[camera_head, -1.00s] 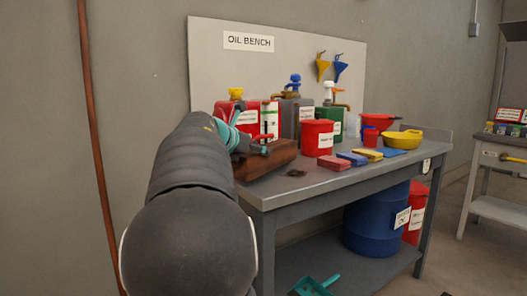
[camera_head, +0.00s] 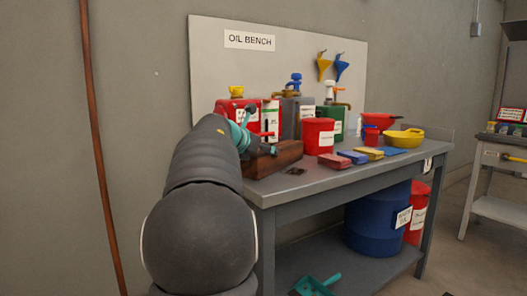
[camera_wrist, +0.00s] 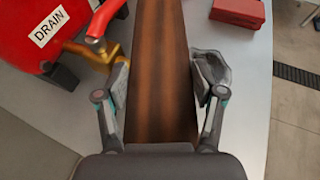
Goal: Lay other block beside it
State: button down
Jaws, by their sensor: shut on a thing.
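A long brown wooden block (camera_head: 277,158) lies at the left end of the grey bench in the head view. In the wrist view the block (camera_wrist: 158,75) runs lengthwise away from me between my fingers. My gripper (camera_wrist: 164,85) is shut on it, one finger at each long side. In the head view my gripper (camera_head: 258,142) is over the block, partly hidden by my arm. I cannot tell whether the block's underside touches the bench. A second wooden block cannot be made out.
A red drain container (camera_wrist: 40,30) with a brass tap is close beside my left finger. A red box (camera_wrist: 238,12) lies ahead right. The bench edge (camera_wrist: 266,110) is near on the right. Bench top (camera_head: 320,178) is free at the front, with a small dark patch (camera_head: 295,171).

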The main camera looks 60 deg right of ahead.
jog(key=shift+c, duration=0.7)
grip_release()
jog(key=shift+f, duration=0.1)
jog(key=shift+r, duration=0.25)
jog(key=v, duration=1.2)
jog(key=shift+p, duration=0.35)
